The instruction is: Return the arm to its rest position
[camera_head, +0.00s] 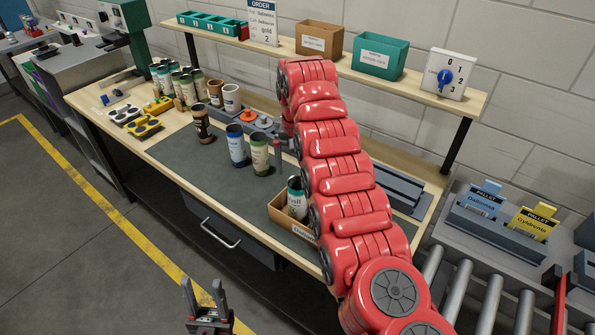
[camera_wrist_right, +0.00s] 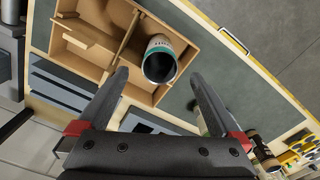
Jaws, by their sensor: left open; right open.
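My right arm, red, reaches across the workbench in the head view. Its gripper (camera_head: 283,146) is largely hidden beside the arm. In the right wrist view the right gripper (camera_wrist_right: 160,76) is open, with nothing between its fingers. Beyond the fingers is a cardboard box (camera_wrist_right: 98,63) with dividers, and one can (camera_wrist_right: 160,60) stands in one compartment. The head view shows this box (camera_head: 279,216) and can (camera_head: 296,199) just left of my red arm. My left gripper (camera_head: 207,306) is open and empty at the bottom, in front of the bench.
A dark can (camera_head: 202,124), a blue can (camera_head: 237,146) and a green can (camera_head: 260,155) stand on the grey mat (camera_head: 190,158). More cans stand at the back left. A shelf (camera_head: 425,92) with bins runs above the bench. Rollers (camera_head: 487,300) lie at right.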

